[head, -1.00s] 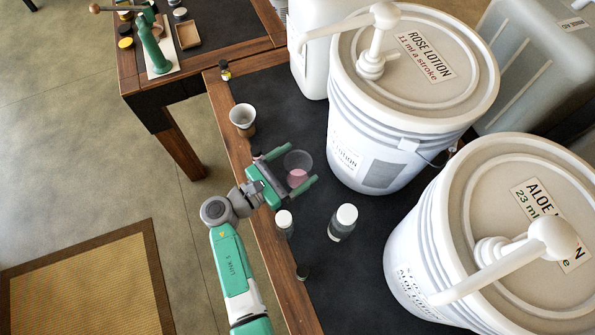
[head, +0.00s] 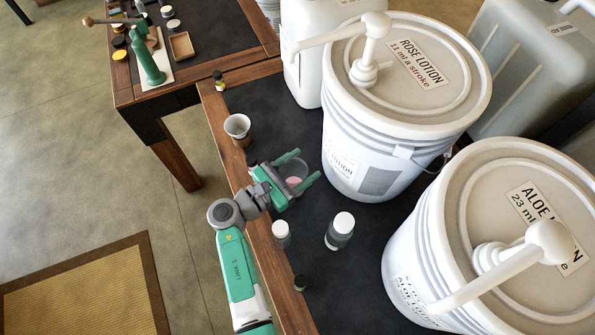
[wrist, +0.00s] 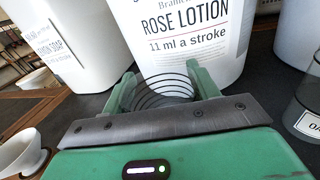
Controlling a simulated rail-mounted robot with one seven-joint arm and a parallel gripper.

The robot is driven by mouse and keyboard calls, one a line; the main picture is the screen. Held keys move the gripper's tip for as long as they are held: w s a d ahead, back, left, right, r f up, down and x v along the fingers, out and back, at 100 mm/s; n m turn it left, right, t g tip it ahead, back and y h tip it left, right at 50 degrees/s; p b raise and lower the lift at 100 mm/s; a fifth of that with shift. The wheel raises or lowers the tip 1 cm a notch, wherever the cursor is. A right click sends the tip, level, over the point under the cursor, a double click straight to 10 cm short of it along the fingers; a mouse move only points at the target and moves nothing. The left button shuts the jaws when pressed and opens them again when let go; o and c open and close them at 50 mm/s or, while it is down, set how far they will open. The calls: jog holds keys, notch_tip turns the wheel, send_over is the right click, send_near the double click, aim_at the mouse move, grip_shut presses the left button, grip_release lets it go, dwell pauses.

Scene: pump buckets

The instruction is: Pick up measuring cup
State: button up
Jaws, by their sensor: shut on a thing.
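In the wrist view the cup (wrist: 163,91) shows as clear plastic with dark graduation rings. My gripper (head: 303,166) has its two green fingers on either side of the cup, shut on it. In the wrist view the fingers of my gripper (wrist: 160,85) flank the cup, with the rose lotion bucket (wrist: 200,40) just beyond. The cup's base is hidden, so I cannot tell whether it touches the table.
A white cup (head: 237,126) stands left of my gripper. Two white-capped bottles (head: 341,230) (head: 281,235) and a small dark vial (head: 300,283) stand nearer. The aloe bucket (head: 420,275) is at right. Dark tabletop (head: 350,290) lies bare near the front.

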notch_tip(320, 180, up, 9)
jog(key=p, duration=0.2)
jog(key=shift+p, duration=0.35)
jog(key=n+t+y, duration=0.1)
jog(key=s+n+t+y, duration=0.1)
jog(key=y, duration=0.1)
jog(key=s+n+t+y, duration=0.1)
jog(key=n+t, duration=0.1)
jog(key=shift+s+f+y, duration=0.2)
jog(key=shift+f+y, duration=0.05)
jog(key=shift+y, duration=0.05)
jog(key=s+r+n+t+y, duration=0.1)
jog(key=r+y, duration=0.1)
jog(key=s+a+r+n+t+y, duration=0.1)
jog(key=s+r+n+y, duration=0.1)
jog(key=shift+a+y, duration=0.1)
jog(key=shift+y, duration=0.2)
dwell(0.4)
